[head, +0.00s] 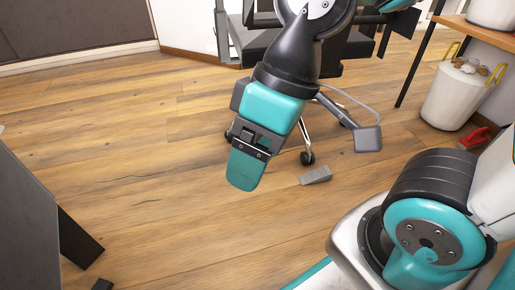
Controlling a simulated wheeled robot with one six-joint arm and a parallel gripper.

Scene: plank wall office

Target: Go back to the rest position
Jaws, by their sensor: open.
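My gripper (244,170) hangs in the upper middle of the head view, pointing down over the wooden floor (140,190). It is teal and black. It is open, with nothing seen between its fingers; only the teal finger nearest the camera shows clearly, and the other is largely hidden. My arm comes down from the top edge, and its teal and black lower joint shows at the bottom right.
An office chair (262,42) stands behind my arm. A small grey block (315,175) lies on the floor right of my gripper. A white bin (452,98) with yellow handles and a red object (474,138) are at right. Dark grey furniture (28,215) stands at left.

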